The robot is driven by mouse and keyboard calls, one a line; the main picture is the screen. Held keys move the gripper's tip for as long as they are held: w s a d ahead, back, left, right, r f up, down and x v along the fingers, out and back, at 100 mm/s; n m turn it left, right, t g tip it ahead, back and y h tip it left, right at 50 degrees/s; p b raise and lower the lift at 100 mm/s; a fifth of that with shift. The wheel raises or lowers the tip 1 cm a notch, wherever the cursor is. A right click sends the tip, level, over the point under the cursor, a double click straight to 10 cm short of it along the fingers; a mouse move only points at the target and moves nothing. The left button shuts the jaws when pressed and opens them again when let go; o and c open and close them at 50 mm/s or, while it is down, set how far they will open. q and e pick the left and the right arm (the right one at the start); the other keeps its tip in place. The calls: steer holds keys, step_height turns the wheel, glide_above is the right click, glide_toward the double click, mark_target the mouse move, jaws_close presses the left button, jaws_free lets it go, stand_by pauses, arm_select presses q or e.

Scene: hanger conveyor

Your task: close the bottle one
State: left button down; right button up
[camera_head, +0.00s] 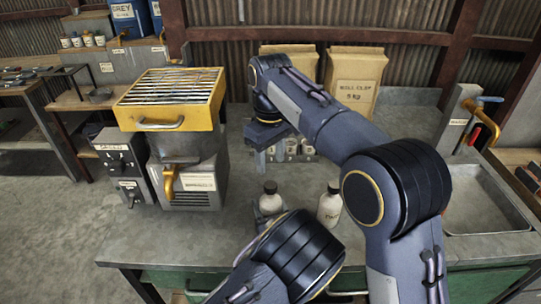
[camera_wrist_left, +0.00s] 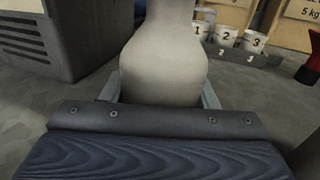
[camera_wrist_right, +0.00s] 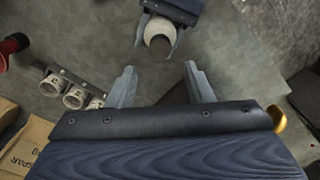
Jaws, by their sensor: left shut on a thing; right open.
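A cream bottle (camera_head: 270,203) with a dark top stands upright on the grey worktop. My left gripper (camera_wrist_left: 172,98) is shut around its body, which fills the middle of the left wrist view. The bottle (camera_wrist_right: 160,33) also shows from above in the right wrist view, between the left fingers. A second cream bottle (camera_head: 329,206) with a dark top stands to its right; its label is too small to read surely. My right gripper (camera_wrist_right: 160,80) is open and empty, pointing down behind the held bottle. In the head view my right arm hides part of the worktop.
A rack of numbered cups (camera_wrist_left: 240,42) stands behind the bottles. A grinder with a yellow top (camera_head: 172,100) is at the left. Paper sacks (camera_head: 356,78) stand at the back. A black and red thing (camera_wrist_right: 12,46) is near the cups. A sink (camera_head: 490,200) is at the right.

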mark_target(270, 184)
step_height(270, 184, down, 8)
steer(key=shift+r, duration=0.15)
stand_by(0.4)
steer(key=c, duration=1)
steer(key=shift+m, duration=0.9)
steer(key=o, duration=1.1)
steer(key=shift+o, duration=0.2)
step_height(270, 184, up, 12)
arm_select(q)
steer(key=shift+c, duration=2.3)
jaws_free()
